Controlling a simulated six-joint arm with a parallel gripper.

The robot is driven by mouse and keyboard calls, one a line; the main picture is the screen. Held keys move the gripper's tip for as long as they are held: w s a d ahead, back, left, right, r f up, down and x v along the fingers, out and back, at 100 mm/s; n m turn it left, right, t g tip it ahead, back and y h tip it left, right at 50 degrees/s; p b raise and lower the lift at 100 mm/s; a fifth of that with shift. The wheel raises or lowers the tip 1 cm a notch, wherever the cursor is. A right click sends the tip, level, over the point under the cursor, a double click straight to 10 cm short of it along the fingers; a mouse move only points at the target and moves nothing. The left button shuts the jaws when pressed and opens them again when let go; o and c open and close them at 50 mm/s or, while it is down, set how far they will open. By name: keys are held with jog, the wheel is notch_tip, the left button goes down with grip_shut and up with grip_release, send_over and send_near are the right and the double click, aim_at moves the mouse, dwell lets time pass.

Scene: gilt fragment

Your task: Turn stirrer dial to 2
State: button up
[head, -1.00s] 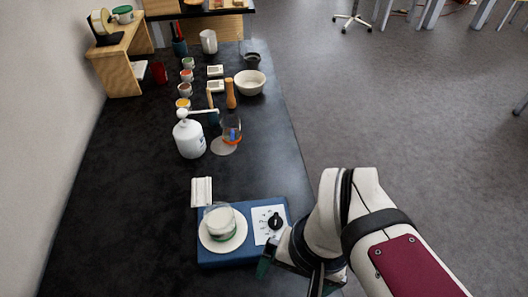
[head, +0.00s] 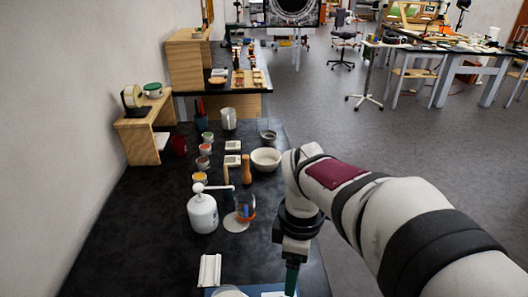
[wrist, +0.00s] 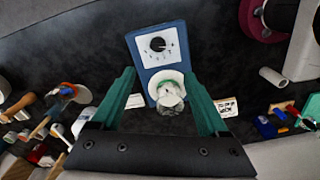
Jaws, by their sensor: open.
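The stirrer is a blue box (wrist: 175,28) with a black round dial (wrist: 157,44) on a white scale panel in the wrist view. The scale marks and the dial's pointer are too small to read surely. A glass vessel (wrist: 170,97) stands on the stirrer's white round plate (wrist: 155,80). My gripper (wrist: 159,73) is open, its green fingers apart on either side of the plate in this view, with nothing between them held. In the head view my gripper (head: 291,278) points down over the stirrer, which is mostly cut off at the bottom edge.
A white bottle (head: 203,214) with a pump top, a beaker (head: 245,207) with orange and blue, a white bowl (head: 265,160) and several small jars stand farther back on the black bench. A small white block (head: 209,270) lies beside the stirrer.

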jog(key=shift+n, duration=0.3)
jog(key=f, duration=1.6)
jog(key=shift+w, duration=0.25)
jog(key=shift+r, duration=0.1)
grip_shut()
